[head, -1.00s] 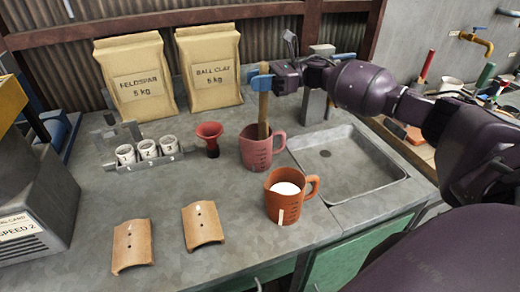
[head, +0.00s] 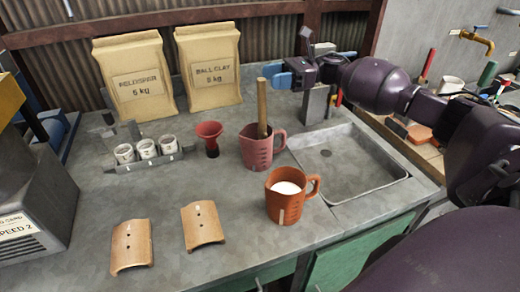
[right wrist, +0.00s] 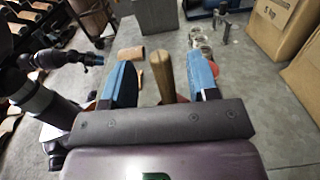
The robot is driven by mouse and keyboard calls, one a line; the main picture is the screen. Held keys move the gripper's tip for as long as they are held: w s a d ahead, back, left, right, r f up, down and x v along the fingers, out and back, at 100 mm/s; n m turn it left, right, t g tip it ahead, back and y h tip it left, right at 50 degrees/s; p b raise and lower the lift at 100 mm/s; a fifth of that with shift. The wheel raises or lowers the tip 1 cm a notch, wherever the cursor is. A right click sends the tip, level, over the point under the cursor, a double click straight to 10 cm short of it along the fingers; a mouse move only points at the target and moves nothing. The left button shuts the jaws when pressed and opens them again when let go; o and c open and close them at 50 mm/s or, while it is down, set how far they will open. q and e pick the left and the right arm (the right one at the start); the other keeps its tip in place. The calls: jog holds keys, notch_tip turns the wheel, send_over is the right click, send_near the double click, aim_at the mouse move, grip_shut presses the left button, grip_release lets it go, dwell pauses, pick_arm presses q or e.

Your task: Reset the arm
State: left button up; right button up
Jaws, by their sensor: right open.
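My right gripper (head: 278,74) is open and empty in the head view, its blue fingers just right of the upper end of a wooden stick (head: 262,105). The stick stands in a dark red jug (head: 255,153), leaning slightly. In the right wrist view, my right gripper's blue fingers (right wrist: 161,82) are spread apart, with the stick (right wrist: 166,76) showing between them in the picture. My left arm shows small at the left of the right wrist view, its gripper (right wrist: 93,60) too small to judge. It is not in the head view.
An orange mug (head: 284,205) with white contents stands in front of the jug. A red funnel-shaped piece (head: 210,137), small numbered cups (head: 146,149) and two curved tiles (head: 203,224) are to the left. A sink (head: 345,165) lies right, bags (head: 208,70) behind.

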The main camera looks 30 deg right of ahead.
pick_arm(q)
jog(key=shift+w+d+r, duration=0.1)
jog(key=shift+w+r, duration=0.15)
jog(key=shift+w, duration=0.3)
pick_arm(e)
jog(key=shift+v, duration=1.5)
pick_arm(q)
jog(key=shift+s+f, duration=0.2)
jog(key=shift+s, duration=0.05)
